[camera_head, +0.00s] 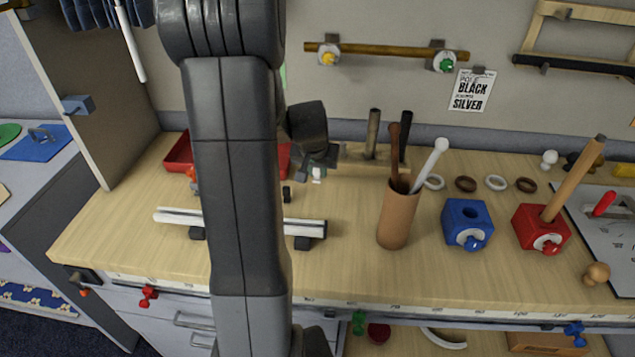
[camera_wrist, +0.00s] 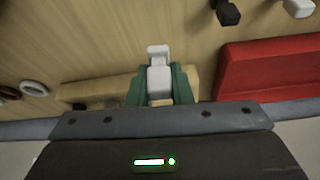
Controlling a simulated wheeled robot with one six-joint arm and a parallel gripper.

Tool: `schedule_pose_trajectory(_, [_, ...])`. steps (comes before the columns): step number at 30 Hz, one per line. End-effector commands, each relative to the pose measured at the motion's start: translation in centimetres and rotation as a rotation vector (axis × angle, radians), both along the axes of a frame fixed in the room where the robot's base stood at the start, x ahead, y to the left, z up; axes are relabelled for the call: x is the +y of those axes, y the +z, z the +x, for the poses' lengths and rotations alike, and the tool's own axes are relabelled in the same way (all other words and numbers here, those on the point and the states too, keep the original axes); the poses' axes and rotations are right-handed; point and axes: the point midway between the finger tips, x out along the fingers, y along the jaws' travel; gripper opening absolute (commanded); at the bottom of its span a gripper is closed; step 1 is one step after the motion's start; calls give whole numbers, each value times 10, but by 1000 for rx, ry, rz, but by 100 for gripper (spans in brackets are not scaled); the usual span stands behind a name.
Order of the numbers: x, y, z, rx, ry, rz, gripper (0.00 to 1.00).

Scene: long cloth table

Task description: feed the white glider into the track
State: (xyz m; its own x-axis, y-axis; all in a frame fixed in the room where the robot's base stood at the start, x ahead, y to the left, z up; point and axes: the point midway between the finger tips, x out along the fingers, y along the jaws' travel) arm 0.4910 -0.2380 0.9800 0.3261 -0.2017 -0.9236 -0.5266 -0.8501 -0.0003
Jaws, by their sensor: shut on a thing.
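My gripper (camera_head: 318,165) is shut on the white glider (camera_head: 317,174) and holds it behind the right end of the track. In the wrist view, the small white glider (camera_wrist: 158,80) sits between the two green fingertips (camera_wrist: 160,88). The track (camera_head: 305,227) is a pale rail with a dark side, raised on dark feet near the middle of the table. My arm hides its middle; both ends show. The glider is apart from the track. The track is not seen in the wrist view.
A red tray (camera_head: 178,155) lies behind my arm. A small black piece (camera_head: 287,194) stands between tray and track. A brown cup (camera_head: 397,218) with sticks stands right of the track. A blue block (camera_head: 467,222) and red block (camera_head: 541,229) stand farther right.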

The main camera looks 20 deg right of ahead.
Motion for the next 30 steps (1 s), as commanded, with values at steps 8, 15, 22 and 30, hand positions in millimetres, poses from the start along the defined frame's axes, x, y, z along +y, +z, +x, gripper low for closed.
schedule_pose_trajectory(8, [0, 17, 0, 0, 1, 0, 0])
schedule_pose_trajectory(15, [0, 16, 0, 1, 0, 1, 0])
schedule_pose_trajectory(22, [0, 8, 0, 1, 0, 1, 0])
schedule_pose_trajectory(30, [0, -6, 0, 1, 0, 1, 0])
